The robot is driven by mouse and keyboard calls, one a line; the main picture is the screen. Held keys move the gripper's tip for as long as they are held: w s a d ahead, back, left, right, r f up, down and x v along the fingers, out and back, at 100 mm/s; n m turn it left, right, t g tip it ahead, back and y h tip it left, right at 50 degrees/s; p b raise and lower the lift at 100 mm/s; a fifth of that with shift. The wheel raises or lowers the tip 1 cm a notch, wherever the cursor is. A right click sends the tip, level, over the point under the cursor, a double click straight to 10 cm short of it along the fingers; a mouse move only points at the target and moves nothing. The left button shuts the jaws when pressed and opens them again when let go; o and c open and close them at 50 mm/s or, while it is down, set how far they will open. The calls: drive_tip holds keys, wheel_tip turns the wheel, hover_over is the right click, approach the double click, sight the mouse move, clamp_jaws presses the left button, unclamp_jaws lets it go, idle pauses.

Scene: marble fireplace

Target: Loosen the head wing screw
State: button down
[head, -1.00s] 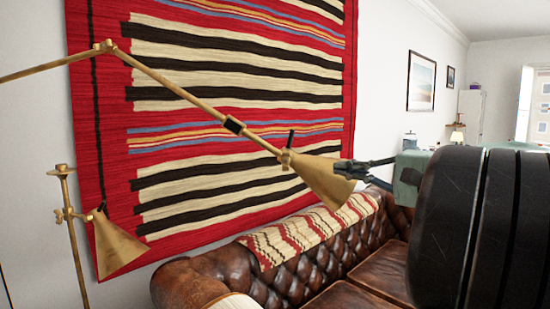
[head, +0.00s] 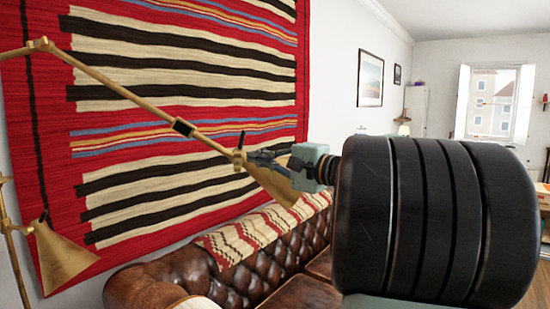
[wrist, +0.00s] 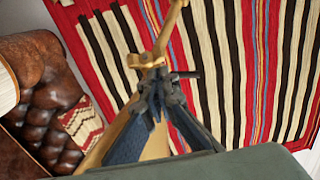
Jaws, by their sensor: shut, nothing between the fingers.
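The brass lamp's conical head (head: 275,186) hangs at the lower end of its slanting arm (head: 120,92). A small brass wing-shaped piece (wrist: 147,61) sits at the joint above the head; the joint also shows in the head view (head: 239,157). A thin black lever (wrist: 185,75) sticks out beside this joint. My gripper (head: 252,158) is shut and empty, its tips close by the joint. In the wrist view the gripper (wrist: 152,95) lies just below the brass piece and overlaps the lamp head. I cannot tell whether the tips touch the joint.
A second brass lamp head (head: 62,257) hangs at lower left. A brown leather sofa (head: 150,287) with a striped throw (head: 250,238) stands below. A striped red rug (head: 190,75) hangs on the wall behind. Open room lies to the right.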

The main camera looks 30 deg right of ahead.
drive_tip(key=shift+w+a, duration=0.2)
drive_tip(key=shift+a, duration=0.1)
drive_tip(key=shift+w+a+r+n+g+h+p, duration=0.1)
drive_tip(key=shift+r+n+g+h+p, duration=0.15)
drive_tip(key=shift+n+g, duration=0.25)
drive_tip(key=shift+a+r+n+g+h+p, duration=0.1)
drive_tip(key=shift+r+n+g+h+p, duration=0.15)
drive_tip(key=shift+n+g, duration=0.2)
idle(0.5)
drive_tip(key=shift+w+a+r+n+g+h+p, duration=0.3)
drive_tip(key=shift+a+n+g+h+p, duration=0.3)
drive_tip(key=shift+n+g+h+p, duration=0.7)
drive_tip(key=shift+w+a+r+n+g+h+p, duration=0.35)
drive_tip(key=shift+a+n+g+h+p, duration=0.5)
drive_tip(key=shift+p, duration=0.75)
drive_tip(key=shift+w+a+r+n+g+h+p, duration=0.15)
drive_tip(key=shift+a+r+n+g+h+p, duration=0.25)
drive_tip(key=shift+n+g+h+p, duration=0.75)
drive_tip(key=shift+m+t+p, duration=0.25)
drive_tip(key=shift+p, duration=0.1)
drive_tip(key=shift+w+a+f, duration=0.1)
drive_tip(key=shift+w+a, duration=0.15)
drive_tip(key=shift+a, duration=0.15)
idle(1.2)
